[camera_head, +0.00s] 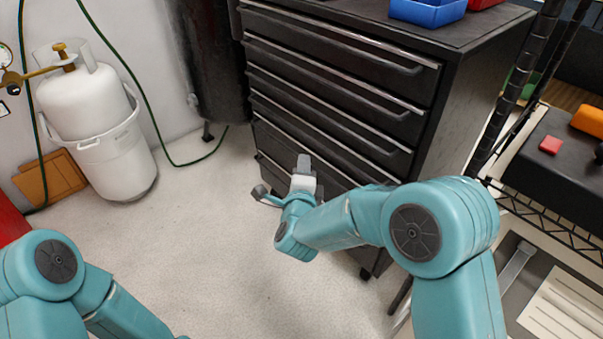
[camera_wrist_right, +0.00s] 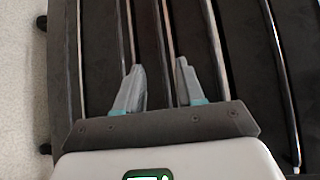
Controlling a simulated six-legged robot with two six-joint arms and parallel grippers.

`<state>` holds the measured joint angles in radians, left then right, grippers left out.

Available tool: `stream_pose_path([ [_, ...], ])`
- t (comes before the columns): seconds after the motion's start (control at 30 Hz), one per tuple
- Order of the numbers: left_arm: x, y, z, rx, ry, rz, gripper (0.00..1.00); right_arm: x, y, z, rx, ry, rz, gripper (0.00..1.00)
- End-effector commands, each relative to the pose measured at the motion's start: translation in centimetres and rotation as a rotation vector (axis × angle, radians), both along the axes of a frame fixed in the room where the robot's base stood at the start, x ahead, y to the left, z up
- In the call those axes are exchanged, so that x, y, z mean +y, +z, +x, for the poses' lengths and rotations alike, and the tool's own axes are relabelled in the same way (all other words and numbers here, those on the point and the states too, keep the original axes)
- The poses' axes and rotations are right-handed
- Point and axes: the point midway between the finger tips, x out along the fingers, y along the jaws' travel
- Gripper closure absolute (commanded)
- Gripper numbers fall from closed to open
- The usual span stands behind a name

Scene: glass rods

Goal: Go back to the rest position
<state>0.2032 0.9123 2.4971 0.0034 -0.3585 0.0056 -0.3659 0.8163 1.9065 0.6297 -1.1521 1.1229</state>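My right gripper (camera_head: 281,178) is in front of the black drawer cabinet (camera_head: 345,80) in the head view. Its two grey fingers stand apart with nothing between them. In the right wrist view the fingers (camera_wrist_right: 159,72) also show a clear gap, with dark drawer fronts and metal handle strips behind them. I cannot tell how far the fingers are from the drawers. My left arm shows at the lower left of the head view, but its gripper is out of the picture.
A white gas tank (camera_head: 75,95) in a white bucket (camera_head: 110,155) stands at the left, beside a green hose (camera_head: 150,110). A blue bin (camera_head: 428,12) sits on the cabinet. A rack with a red block (camera_head: 550,145) is at the right. The pale floor (camera_head: 200,250) is clear.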

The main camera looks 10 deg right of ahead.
Motion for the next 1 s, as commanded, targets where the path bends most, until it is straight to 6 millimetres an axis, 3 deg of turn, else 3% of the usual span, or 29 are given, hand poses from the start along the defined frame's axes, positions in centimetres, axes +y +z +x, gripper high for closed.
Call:
stream_pose_path([
  [0.5,0.0,0.0,0.0,-0.001,0.0,0.0,1.0,-0.1,0.1,0.3,-0.001,-0.001,0.001,0.62],
  [0.6,0.0,0.0,0.0,0.0,0.0,0.0,1.0,-0.4,-0.8,0.2,0.023,0.01,-0.022,0.62],
  [0.67,0.0,0.0,0.0,0.0,0.0,0.0,1.0,-0.9,-2.6,-0.2,0.078,0.041,-0.075,0.62],
  [0.77,0.0,0.0,0.0,0.0,0.0,0.0,1.0,-2.2,-8.1,-2.0,0.249,0.152,-0.234,0.62],
  [0.9,0.0,0.0,0.0,0.0,0.0,0.0,1.0,-4.3,-17.7,-8.3,0.552,0.437,-0.495,0.62],
  [1.0,0.0,0.0,0.0,0.0,0.0,0.0,1.0,-5.2,-22.6,-14.0,0.713,0.664,-0.623,0.62],
])
